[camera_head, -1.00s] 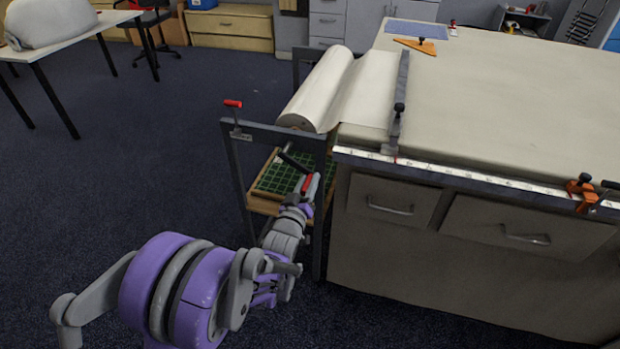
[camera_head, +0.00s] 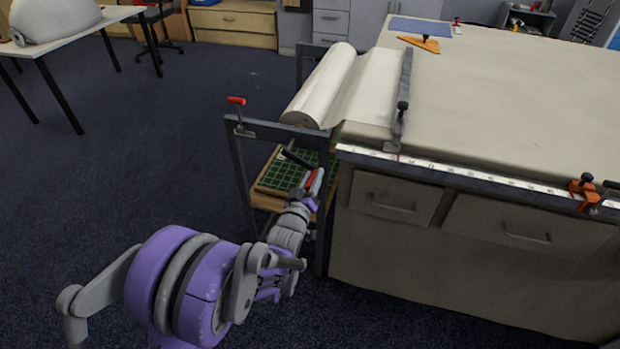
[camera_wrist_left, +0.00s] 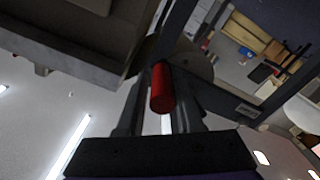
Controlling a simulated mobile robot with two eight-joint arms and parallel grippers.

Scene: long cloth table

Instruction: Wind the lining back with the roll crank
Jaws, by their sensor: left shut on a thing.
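The roll crank has a dark arm (camera_head: 297,159) and a red handle (camera_wrist_left: 162,88), low at the near side of the roll stand. My left gripper (camera_head: 314,180) is shut on the red handle, which sits between its fingers in the left wrist view. The white lining roll (camera_head: 322,88) lies in the stand at the table's left end. Its sheet (camera_head: 372,88) runs from the roll onto the table, up to a grey bar (camera_head: 402,95). My right gripper is in neither view.
The stand's dark frame (camera_head: 276,132) carries another red-handled part (camera_head: 236,101) at its left corner. A green gridded board (camera_head: 283,172) lies low inside the stand. The cloth table (camera_head: 500,110) with drawers is to the right. Open floor lies left.

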